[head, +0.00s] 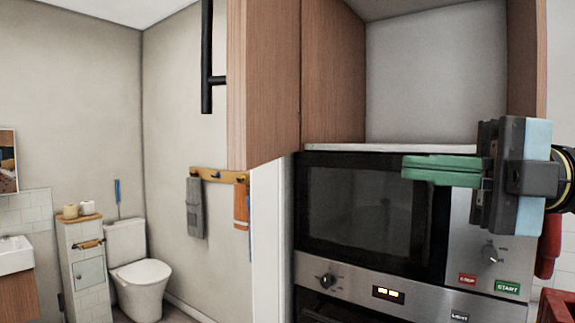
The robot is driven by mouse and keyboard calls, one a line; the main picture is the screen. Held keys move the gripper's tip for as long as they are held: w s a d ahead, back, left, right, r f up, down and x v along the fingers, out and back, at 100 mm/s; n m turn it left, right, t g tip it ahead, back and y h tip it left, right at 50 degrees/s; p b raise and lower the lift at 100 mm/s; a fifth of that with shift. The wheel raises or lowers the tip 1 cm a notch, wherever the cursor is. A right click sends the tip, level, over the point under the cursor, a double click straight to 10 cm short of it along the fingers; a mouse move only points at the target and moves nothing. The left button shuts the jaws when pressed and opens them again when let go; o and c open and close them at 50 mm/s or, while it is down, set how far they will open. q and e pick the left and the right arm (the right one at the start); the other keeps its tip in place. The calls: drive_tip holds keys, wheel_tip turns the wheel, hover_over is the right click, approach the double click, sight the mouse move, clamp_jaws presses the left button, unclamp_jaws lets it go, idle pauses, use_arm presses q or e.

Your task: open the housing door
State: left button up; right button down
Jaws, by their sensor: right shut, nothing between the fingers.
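The housing is the wooden cabinet around and above the microwave. Its upper compartment (435,75) is uncovered and looks empty, with a pale back wall. A wooden door panel (263,85) stands swung out on the left side of that opening, and a black bar handle (207,60) sticks out on its far left face. My right gripper (405,168) has green fingers closed together, pointing left. It is empty, in front of the microwave's upper right part, well to the right of the door panel and apart from it. My left gripper is not in view.
The microwave (360,215) sits below the compartment, with a dial and red and green buttons at its right. An oven panel (390,292) is under it. A toilet (140,280), small cabinet (88,270) and towel rack (218,176) are at the back left.

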drive_tip(key=s, duration=0.2)
drive_tip(key=p, duration=0.3)
approach(255, 167)
drive_tip(key=shift+n+h, duration=0.3)
drive_tip(key=shift+h, duration=0.1)
drive_tip(key=a, duration=0.5)
drive_tip(key=shift+w+a+r, duration=0.15)
drive_tip(key=shift+w+r, duration=0.2)
drive_tip(key=shift+w+a+p, duration=0.15)
drive_tip(key=shift+a+p, duration=0.15)
drive_tip(key=shift+a, duration=0.45)
drive_tip(key=shift+f, duration=0.1)
